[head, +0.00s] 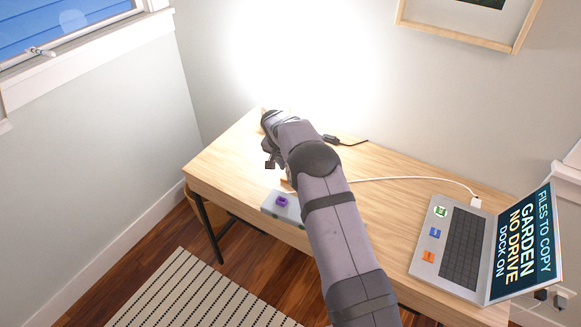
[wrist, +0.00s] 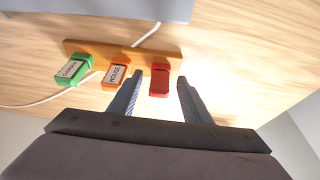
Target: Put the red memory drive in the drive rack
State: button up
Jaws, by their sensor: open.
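In the wrist view, the red memory drive (wrist: 159,82) is at the right end of an orange-brown wooden strip (wrist: 130,54), which looks like the drive rack. I cannot tell whether the drive is seated in it or only lies against it. My gripper (wrist: 159,82) is open, with one finger on each side of the red drive and a gap on both sides. My gripper (head: 269,163) also shows in the head view over the far left of the desk. My arm hides the red drive and most of the strip there.
A green labelled drive (wrist: 72,71) and an orange one marked HOUSE (wrist: 115,76) sit left along the strip. A grey box with a purple piece (head: 282,202) is at the desk's front edge. A laptop (head: 460,245) stands right, with a white cable (head: 400,178) across the desk.

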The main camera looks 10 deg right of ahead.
jog(key=b+v, duration=0.2)
jog(key=v, duration=0.5)
jog(key=shift+r, duration=0.15)
dwell(0.6)
jog(key=s+r+n+g+y+p, duration=0.1)
jog(key=s+n, duration=0.3)
jog(key=s, duration=1.5)
jog(key=s+a+r+n+g+y+p, duration=0.1)
jog(key=s+n, duration=0.3)
jog(key=s, duration=1.5)
jog(key=shift+s+a+r+g+y+p, duration=0.3)
jog(key=shift+s+r+g+y+p, duration=0.1)
jog(key=shift+r+g+p, duration=0.25)
